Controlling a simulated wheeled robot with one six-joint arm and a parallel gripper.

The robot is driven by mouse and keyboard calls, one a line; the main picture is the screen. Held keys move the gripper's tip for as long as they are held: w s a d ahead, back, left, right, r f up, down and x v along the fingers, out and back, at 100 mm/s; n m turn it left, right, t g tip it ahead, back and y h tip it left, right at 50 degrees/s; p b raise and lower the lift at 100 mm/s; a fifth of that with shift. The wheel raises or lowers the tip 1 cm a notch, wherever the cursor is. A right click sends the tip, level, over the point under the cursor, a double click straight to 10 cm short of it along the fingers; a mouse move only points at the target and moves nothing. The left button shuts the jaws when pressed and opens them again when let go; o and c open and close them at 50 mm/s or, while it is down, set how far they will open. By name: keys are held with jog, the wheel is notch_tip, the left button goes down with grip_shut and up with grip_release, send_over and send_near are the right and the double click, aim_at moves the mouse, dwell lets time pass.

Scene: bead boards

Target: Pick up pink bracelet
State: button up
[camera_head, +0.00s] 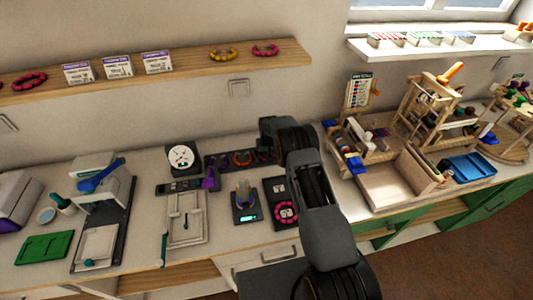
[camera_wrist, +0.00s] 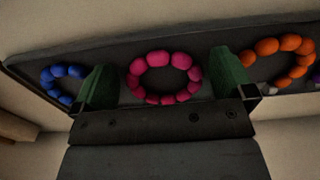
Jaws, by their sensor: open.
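In the wrist view, a pink bracelet (camera_wrist: 157,58) of round beads lies as a ring on a dark board (camera_wrist: 207,50). My gripper (camera_wrist: 165,80) is open, with one green finger at the left of the pink ring and one at the right. The fingers look apart from the beads; their height above the board is hard to tell. In the head view, the dark bead board (camera_head: 212,168) stands at the back of the counter with small coloured rings on it. My arm's end covers its right side there, and my fingers are hidden.
A blue bracelet (camera_wrist: 50,78) lies left of the left finger and an orange bracelet (camera_wrist: 297,45) close to the right finger. A round dial (camera_head: 181,158) stands left of the board. Another pink ring (camera_head: 285,212) lies nearer the front. A shelf (camera_head: 190,66) runs above.

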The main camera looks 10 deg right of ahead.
jog(key=shift+f, duration=0.1)
jog(key=c, duration=0.6)
jog(key=shift+r+b, duration=0.55)
jog(key=shift+r, duration=0.05)
jog(key=s+r+b, duration=0.1)
jog(key=s+r, duration=0.3)
jog(key=s+r+b, duration=0.2)
jog(key=s+r, duration=0.2)
jog(key=s, duration=0.1)
jog(key=s+r+b, duration=0.1)
jog(key=s+r, duration=0.2)
jog(key=s, duration=0.2)
jog(key=shift+r+b, duration=0.35)
jog(key=shift+r, duration=0.05)
